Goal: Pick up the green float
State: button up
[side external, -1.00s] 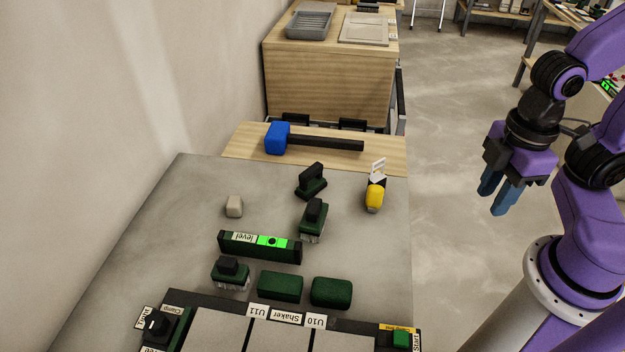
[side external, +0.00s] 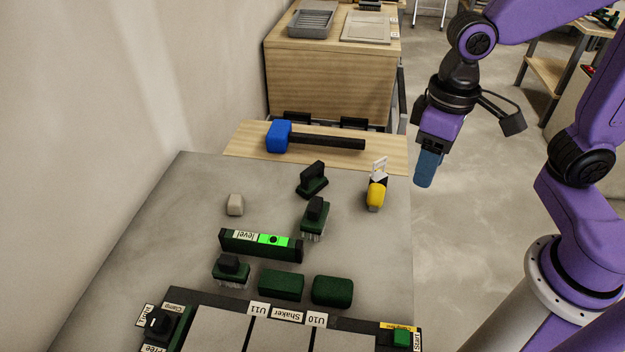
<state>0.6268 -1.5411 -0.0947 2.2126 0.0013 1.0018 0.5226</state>
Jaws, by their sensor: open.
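The green float (side external: 313,188) appears to be the flat dark green block with an upright black handle, standing at the back middle of the grey table (side external: 180,230). Nothing touches it. My gripper (side external: 426,183) is open and empty, its blue fingers pointing down. It hangs in the air off the right of the table in the picture, right of the float. The fingers overlap in this view, so the gap between them is hidden.
A yellow-handled tool (side external: 376,192) stands between gripper and float. A green brush (side external: 313,220) is just in front of the float, with another brush (side external: 231,270) further forward. A level (side external: 260,245), two green blocks (side external: 281,285), a beige block (side external: 235,205) and a blue mallet (side external: 279,137) lie around.

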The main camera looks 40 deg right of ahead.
jog(key=w+a+r+m, duration=0.1)
jog(key=w+a+m, duration=0.4)
jog(key=w+m, duration=0.65)
jog(key=m, duration=0.8)
send_over(313, 168)
notch_tip(313, 168, down, 12)
jog(key=shift+w+a+r, duration=0.1)
jog(key=shift+w+a, duration=0.05)
jog(key=shift+f, duration=2.65)
grip_shut()
